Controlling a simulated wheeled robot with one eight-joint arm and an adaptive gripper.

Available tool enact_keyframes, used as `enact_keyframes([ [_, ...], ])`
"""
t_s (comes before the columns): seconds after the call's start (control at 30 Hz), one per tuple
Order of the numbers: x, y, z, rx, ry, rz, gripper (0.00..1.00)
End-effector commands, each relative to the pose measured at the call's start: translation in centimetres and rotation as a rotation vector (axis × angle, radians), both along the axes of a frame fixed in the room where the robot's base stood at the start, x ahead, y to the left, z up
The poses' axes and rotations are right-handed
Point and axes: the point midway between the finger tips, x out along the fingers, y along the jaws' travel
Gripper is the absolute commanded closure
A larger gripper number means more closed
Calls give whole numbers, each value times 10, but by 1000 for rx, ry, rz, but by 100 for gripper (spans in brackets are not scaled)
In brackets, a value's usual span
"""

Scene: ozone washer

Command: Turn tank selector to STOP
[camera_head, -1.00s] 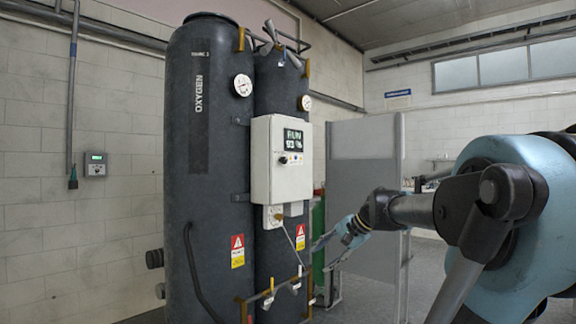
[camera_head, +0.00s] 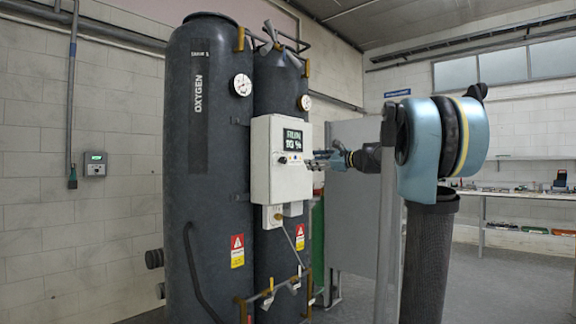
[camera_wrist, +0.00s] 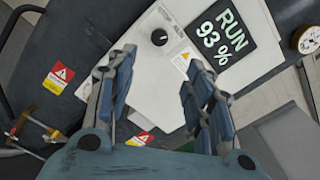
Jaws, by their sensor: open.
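The tank selector is a small black round knob (camera_wrist: 159,37) on the white control box (camera_wrist: 150,75), with small lettering beside it that seems to read STOP and RUN. Which way the knob points is hard to tell. In the head view the knob (camera_head: 282,160) sits low on the front of the white box (camera_head: 265,185). The display (camera_wrist: 222,32) reads RUN 93 % in the wrist view. My gripper (camera_head: 318,160) is at the right edge of the box, its fingers toward the panel. In the wrist view my gripper (camera_wrist: 160,72) is open and empty, with the knob beyond the fingertips.
Two dark tanks (camera_head: 205,230) stand behind the box, with pressure gauges (camera_head: 243,85) above it. A valve frame (camera_head: 270,292) juts out below. A grey partition (camera_head: 350,225) stands right of the tanks. Open floor lies to the right.

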Motion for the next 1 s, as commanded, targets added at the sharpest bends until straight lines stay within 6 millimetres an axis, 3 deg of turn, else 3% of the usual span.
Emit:
enact_keyframes([
  [0.7, 75, 99, -1, -2, -1, 4, 52],
  [1.0, 90, 118, -1, -3, -1, 2, 52],
])
